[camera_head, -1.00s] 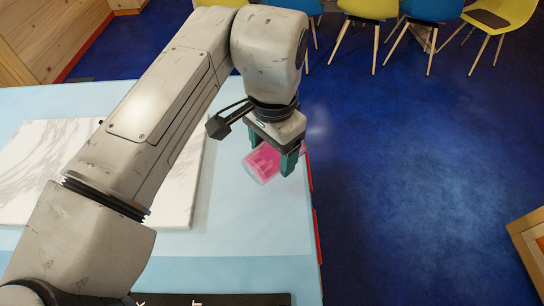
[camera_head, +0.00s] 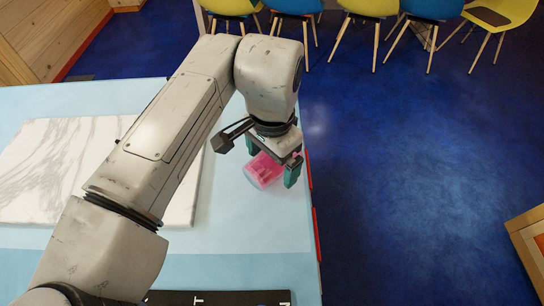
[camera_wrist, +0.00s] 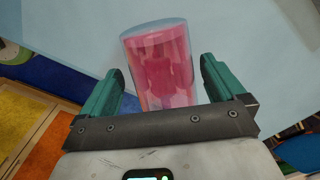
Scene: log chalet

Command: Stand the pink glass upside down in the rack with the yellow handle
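The pink glass (camera_head: 263,171), a clear-walled tumbler with pink inside, appears to lie on its side near the right edge of the table. In the head view its round clear end faces lower left, and my gripper partly covers its other end. In the wrist view the glass (camera_wrist: 158,62) is between the two green fingers, with a small gap visible on either side. My gripper (camera_head: 272,162) is open around it; its fingers also show in the wrist view (camera_wrist: 158,85). The rack with the yellow handle is not in view.
A white marble slab (camera_head: 45,175) lies on the light blue table (camera_head: 235,240) at left. A dark lettered strip (camera_head: 225,298) lies at the near edge. Blue floor is open right of the table. Yellow and blue chairs (camera_head: 360,8) stand at the back.

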